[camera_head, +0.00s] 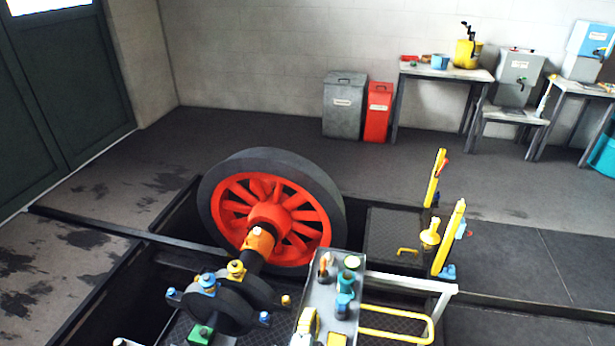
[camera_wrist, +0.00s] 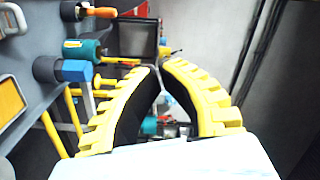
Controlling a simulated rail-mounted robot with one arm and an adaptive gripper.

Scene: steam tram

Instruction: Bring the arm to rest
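In the wrist view my gripper (camera_wrist: 160,70) shows two curved, ribbed yellow fingers with black inner faces. The fingertips come together at the middle of the picture, and nothing is seen held between them. In the head view I cannot clearly pick out my gripper. A grey tray (camera_head: 318,297) with several small tools stands at the bottom middle, and its panel (camera_wrist: 28,45) fills the left side of the wrist view. An orange-handled tool (camera_wrist: 97,12) and a teal cylinder (camera_wrist: 85,48) on it lie to the left of my fingers, apart from them.
A large red-spoked wheel (camera_head: 268,215) stands over a dark floor pit. Yellow rails (camera_head: 398,325) and yellow upright posts (camera_head: 450,240) are to its right. Grey (camera_head: 344,105) and red (camera_head: 378,112) bins and a table (camera_head: 440,72) line the back wall. The floor before them is clear.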

